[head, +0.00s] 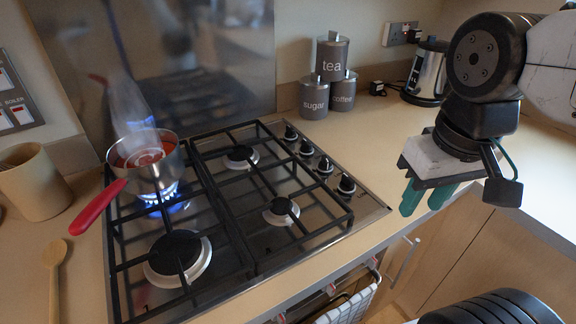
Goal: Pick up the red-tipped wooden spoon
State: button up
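A wooden spoon (55,258) lies on the counter at the far left, its bowl end toward the back and its handle running out of the bottom of the picture. I see no red on the part that shows; the handle's end is cut off. My gripper (424,202) is at the right, over the counter's front edge by the hob. Its two green fingers point down and stand apart, with nothing between them. It is far from the spoon, with the hob between them.
A steaming pan (170,158) of red food with a red handle (97,207) sits over a lit flame on the gas hob (262,222). A beige pot (34,184) stands at the left. Canisters (331,62) and a kettle (427,76) stand at the back. The right counter is clear.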

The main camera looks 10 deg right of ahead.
aim_at(55, 253)
jog(key=u, duration=0.5)
jog(key=k, duration=0.15)
jog(key=u, duration=1.1)
